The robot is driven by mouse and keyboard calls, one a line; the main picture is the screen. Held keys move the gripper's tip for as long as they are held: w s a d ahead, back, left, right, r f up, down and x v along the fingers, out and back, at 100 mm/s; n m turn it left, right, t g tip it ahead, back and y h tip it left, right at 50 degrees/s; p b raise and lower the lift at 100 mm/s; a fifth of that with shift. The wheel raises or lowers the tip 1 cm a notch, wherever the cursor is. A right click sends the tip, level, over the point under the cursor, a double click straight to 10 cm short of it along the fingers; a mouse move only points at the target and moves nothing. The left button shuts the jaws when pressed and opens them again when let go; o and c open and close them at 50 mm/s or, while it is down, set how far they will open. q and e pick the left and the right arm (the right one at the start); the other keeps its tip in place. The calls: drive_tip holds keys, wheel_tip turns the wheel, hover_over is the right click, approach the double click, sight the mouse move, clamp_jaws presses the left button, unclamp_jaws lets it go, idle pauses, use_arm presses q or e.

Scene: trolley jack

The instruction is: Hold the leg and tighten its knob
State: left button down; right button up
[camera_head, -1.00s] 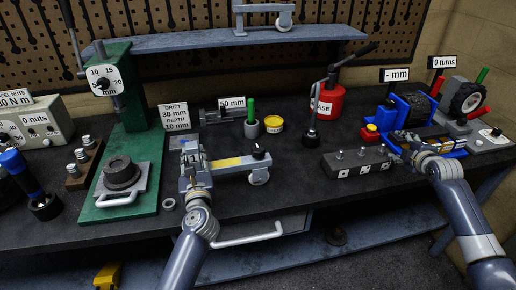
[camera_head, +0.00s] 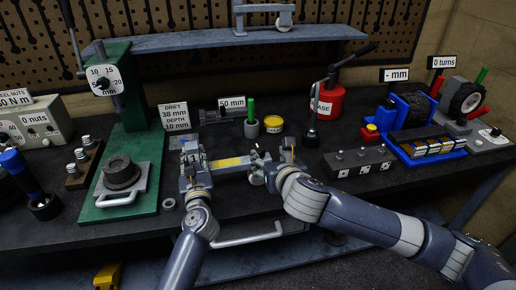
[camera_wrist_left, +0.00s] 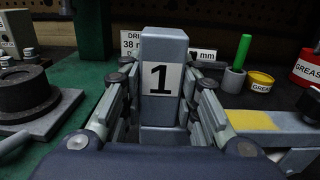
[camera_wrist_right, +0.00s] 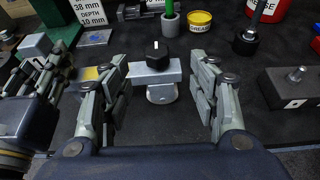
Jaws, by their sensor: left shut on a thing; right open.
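The leg (camera_head: 228,163) is a grey bar with a yellow patch, lying on the dark bench. Its upright end block marked 1 (camera_wrist_left: 160,85) stands between the fingers of my left gripper (camera_head: 192,158), which is shut on it. The black knob (camera_wrist_right: 157,54) with a white line sits on top of the other end of the leg, above a light rounded foot or wheel (camera_wrist_right: 162,94). My right gripper (camera_wrist_right: 162,95) is open, its fingers on either side of that end and apart from the knob. In the head view the right gripper (camera_head: 272,160) partly hides the knob end.
A green pin in a grey holder (camera_head: 251,122), a yellow grease tin (camera_head: 273,124) and a red grease can (camera_head: 328,102) stand behind. A block with studs (camera_head: 357,160) lies to the right. A green press (camera_head: 124,150) stands to the left.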

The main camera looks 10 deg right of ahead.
sight(258, 149)
drive_tip(key=x, duration=1.1)
drive_tip(key=shift+w+a+f, duration=0.15)
drive_tip(key=shift+w+a, duration=0.15)
drive_tip(key=shift+a, duration=0.05)
drive_tip(key=c, duration=1.1)
